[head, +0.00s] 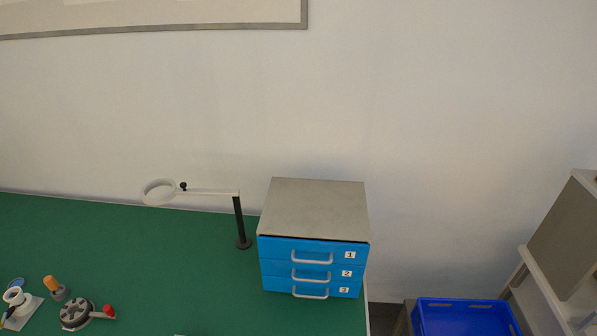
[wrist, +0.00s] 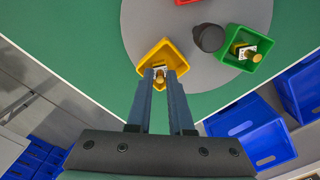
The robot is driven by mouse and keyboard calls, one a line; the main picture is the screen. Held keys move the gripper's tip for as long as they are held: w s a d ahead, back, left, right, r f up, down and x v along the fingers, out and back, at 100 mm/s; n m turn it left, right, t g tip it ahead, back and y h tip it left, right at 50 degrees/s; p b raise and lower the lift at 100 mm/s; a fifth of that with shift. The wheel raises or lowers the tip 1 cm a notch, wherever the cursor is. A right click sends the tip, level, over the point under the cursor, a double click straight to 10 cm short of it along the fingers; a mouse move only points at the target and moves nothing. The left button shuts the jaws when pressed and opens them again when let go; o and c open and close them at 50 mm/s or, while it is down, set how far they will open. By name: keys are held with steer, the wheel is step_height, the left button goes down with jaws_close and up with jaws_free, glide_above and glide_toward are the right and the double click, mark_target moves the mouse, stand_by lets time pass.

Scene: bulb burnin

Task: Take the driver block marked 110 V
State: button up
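In the wrist view, a small block with a white top and a brass-coloured part (wrist: 160,73) shows at the yellow bin (wrist: 173,52), between my fingertips. A similar block (wrist: 245,50) with a white top and brass-coloured cylinder sits in the green bin (wrist: 231,59) to the right. No 110 V marking is readable on either block. My gripper (wrist: 160,72) points at the yellow bin with its two fingers apart. I cannot tell whether the fingers touch the block. The head view shows neither the gripper nor these bins.
A dark round object (wrist: 209,37) stands between the bins on a grey disc (wrist: 150,18). Blue crates (wrist: 250,130) lie beyond the green table's edge. In the head view, a blue drawer unit (head: 312,265) and a ring-headed stand (head: 240,220) stand on the green table (head: 150,260).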

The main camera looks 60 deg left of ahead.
jaws_close()
steer(key=shift+r, duration=0.1)
step_height(320, 180, up, 14)
steer(key=p, duration=0.4)
steer(key=shift+r+p, duration=0.2)
steer(key=shift+p, duration=0.2)
stand_by(0.5)
steer(key=shift+f, duration=0.1)
